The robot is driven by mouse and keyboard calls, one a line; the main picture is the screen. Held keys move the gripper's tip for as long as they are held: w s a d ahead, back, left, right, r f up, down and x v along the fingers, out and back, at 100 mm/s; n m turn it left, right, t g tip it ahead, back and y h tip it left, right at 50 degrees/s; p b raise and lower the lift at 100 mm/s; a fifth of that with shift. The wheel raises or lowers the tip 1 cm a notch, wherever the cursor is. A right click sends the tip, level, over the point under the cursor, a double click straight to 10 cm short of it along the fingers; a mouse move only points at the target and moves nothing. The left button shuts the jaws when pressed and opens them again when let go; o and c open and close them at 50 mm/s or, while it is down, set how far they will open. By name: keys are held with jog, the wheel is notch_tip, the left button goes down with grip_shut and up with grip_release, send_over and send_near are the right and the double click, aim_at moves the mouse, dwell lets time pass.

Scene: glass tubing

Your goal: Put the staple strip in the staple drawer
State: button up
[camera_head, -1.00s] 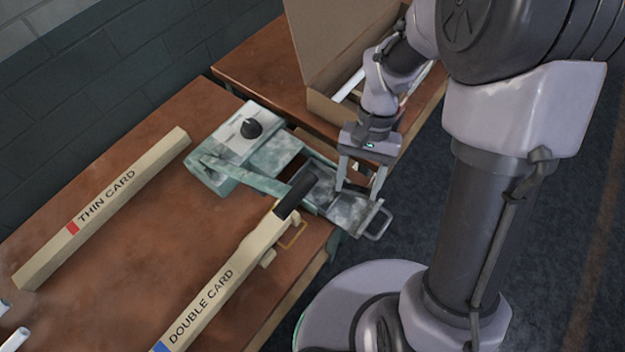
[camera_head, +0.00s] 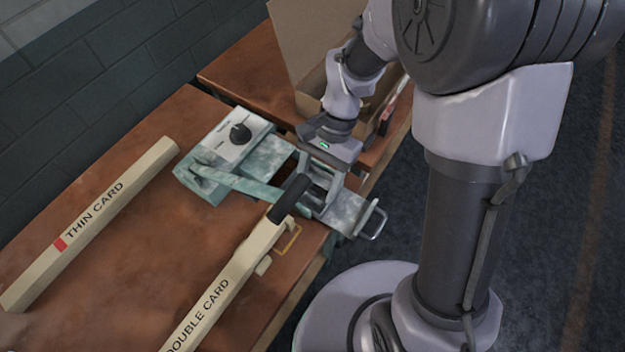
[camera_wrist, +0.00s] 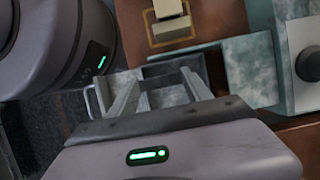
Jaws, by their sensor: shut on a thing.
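The teal stapling machine (camera_head: 240,165) stands on the brown bench, with a dark knob on its pale top. Its metal staple drawer (camera_head: 352,208) is pulled out toward the bench edge, with a wire handle (camera_head: 374,223) at its end. My gripper (camera_head: 318,202) is down at the drawer's inner part, near the machine. In the wrist view, my gripper's fingers (camera_wrist: 146,84) stand apart over the drawer, whose speckled floor (camera_wrist: 168,97) shows between them. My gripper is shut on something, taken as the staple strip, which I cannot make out.
A dark-gripped lever (camera_head: 290,198) rises close to my gripper's left. Cream bars marked THIN CARD (camera_head: 95,222) and DOUBLE CARD (camera_head: 228,285) lie on the bench (camera_head: 150,255). An open cardboard box (camera_head: 312,105) stands behind my arm.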

jog(key=w, duration=0.2)
jog(key=shift+w+a+f, duration=0.25)
jog(key=shift+w+a, duration=0.05)
jog(key=shift+a, duration=0.1)
notch_tip(320, 180, down, 4)
jog(key=b, duration=0.2)
jog(key=shift+r+b, duration=0.15)
jog(key=shift+b, duration=0.25)
jog(key=shift+r, duration=0.2)
jog(key=shift+f, duration=0.1)
jog(key=o, duration=1.1)
jog(key=shift+c, duration=0.2)
